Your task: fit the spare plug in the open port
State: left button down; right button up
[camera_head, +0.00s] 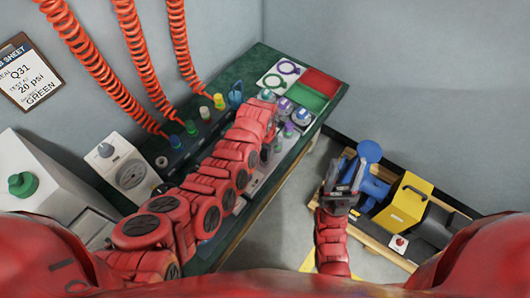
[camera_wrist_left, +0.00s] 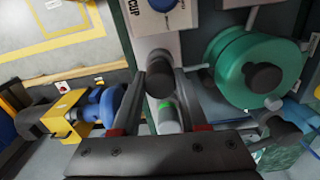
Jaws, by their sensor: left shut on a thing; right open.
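My left gripper (camera_wrist_left: 160,88) is shut on a dark, round-ended cylinder (camera_wrist_left: 158,68), which I take to be the spare plug. In the head view my left arm reaches over the green bench (camera_head: 262,62), and its own forearm hides the fingertips. A grey cylinder with a green mark (camera_wrist_left: 168,118) shows between the fingers; its contact with the held piece is unclear. A black manifold strip (camera_head: 178,160) carries several coloured fittings. A bare ring at its near end (camera_head: 162,161) may be the open port. My right gripper (camera_head: 341,194) is open and empty near the low pallet.
Orange coiled hoses (camera_head: 140,68) hang down to the manifold. Coloured pads (camera_head: 310,95) and several knobbed parts (camera_head: 301,116) lie at the bench's far end. A green round part (camera_wrist_left: 245,70) is beside the left gripper.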

pick_arm(q)
jog(key=shift+f, duration=0.3)
jog(key=shift+c, duration=1.8)
grip_release()
notch_tip(320, 180, up, 8)
jog(key=shift+w+r+b, duration=0.1)
jog(key=shift+r+b, duration=0.1)
jog(key=shift+b, duration=0.75)
notch_tip(320, 180, up, 9)
jog(key=p, duration=0.4)
